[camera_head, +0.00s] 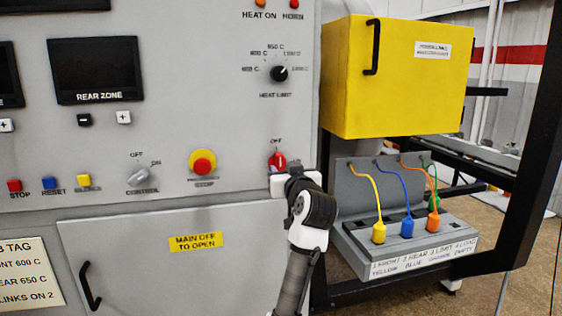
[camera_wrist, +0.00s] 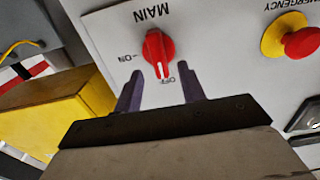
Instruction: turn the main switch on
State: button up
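The main switch is a red rotary knob with a white pointer line. It sits on the grey panel above the drawer-like door in the head view (camera_head: 277,160), and near the top middle of the wrist view (camera_wrist: 157,46). The pointer is at the OFF label; the ON label is to the left in the wrist view. My gripper (camera_wrist: 160,72) is open, with its two dark fingers apart and empty. Their tips lie either side of the knob's near edge; whether they touch it I cannot tell. In the head view my gripper (camera_head: 282,173) partly hides the knob's lower side.
A yellow and red emergency stop button (camera_head: 202,163) is left of the switch, with a control knob (camera_head: 142,177) farther left. Below is a door marked MAIN OFF TO OPEN (camera_head: 195,241). A yellow box (camera_head: 395,85) and a plug panel (camera_head: 345,190) stand at right.

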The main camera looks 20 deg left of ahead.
aim_at(281, 165)
jog(key=shift+p+x, duration=0.45)
jog(key=shift+x, duration=1.95)
grip_shut()
